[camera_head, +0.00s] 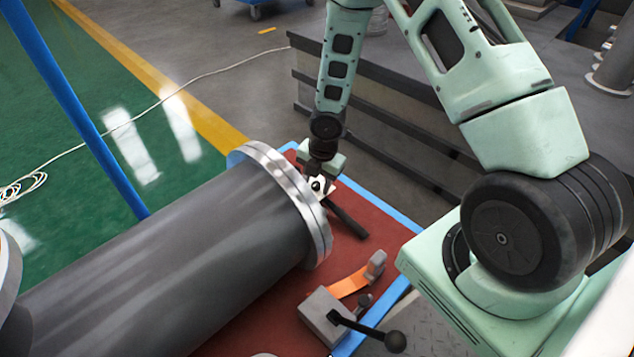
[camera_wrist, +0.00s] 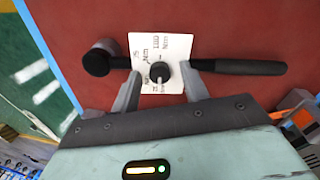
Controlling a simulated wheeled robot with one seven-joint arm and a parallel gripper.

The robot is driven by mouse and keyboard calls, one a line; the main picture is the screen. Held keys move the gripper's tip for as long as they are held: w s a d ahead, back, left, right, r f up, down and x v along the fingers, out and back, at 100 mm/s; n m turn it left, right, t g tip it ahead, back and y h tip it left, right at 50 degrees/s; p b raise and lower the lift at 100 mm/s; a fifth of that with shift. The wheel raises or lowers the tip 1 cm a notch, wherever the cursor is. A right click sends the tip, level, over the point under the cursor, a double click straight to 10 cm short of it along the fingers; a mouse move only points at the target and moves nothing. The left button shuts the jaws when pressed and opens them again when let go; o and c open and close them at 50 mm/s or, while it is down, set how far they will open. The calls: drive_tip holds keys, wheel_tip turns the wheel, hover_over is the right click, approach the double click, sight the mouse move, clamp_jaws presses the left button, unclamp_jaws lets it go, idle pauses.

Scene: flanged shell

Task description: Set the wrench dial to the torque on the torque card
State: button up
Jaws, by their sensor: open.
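The wrench (camera_wrist: 252,67) lies on the red table top in the wrist view, round head at left and black grip at right. A white plate with Nm markings (camera_wrist: 178,46) sits at its middle; one reads 100 Nm, the others are hard to read. The black dial knob (camera_wrist: 161,68) stands at the plate's centre, its pale pointer toward the bottom of the picture. My gripper (camera_wrist: 164,75) is open, one finger on each side of the knob; contact cannot be told. In the head view the wrench (camera_head: 346,219) is beside the pipe flange. I cannot make out a separate torque card.
A large grey pipe with a bright flange (camera_head: 290,190) lies close left of my gripper. A grey block with a black ball-ended lever (camera_head: 330,315) and an orange strap (camera_head: 350,284) are on the red table (camera_head: 285,335) nearer the camera. Dark low panels (camera_head: 385,125) stand behind.

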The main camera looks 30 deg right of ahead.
clamp_jaws()
drive_tip(key=m+p, duration=0.4)
drive_tip(key=m, duration=0.1)
drive_tip(key=shift+r+m, duration=0.2)
drive_tip(key=shift+m, duration=0.1)
drive_tip(key=m+p, duration=0.2)
drive_tip(key=m, duration=0.1)
drive_tip(key=shift+f+m+p, duration=0.15)
drive_tip(key=shift+m+p, duration=0.8)
drive_tip(key=shift+m, duration=0.65)
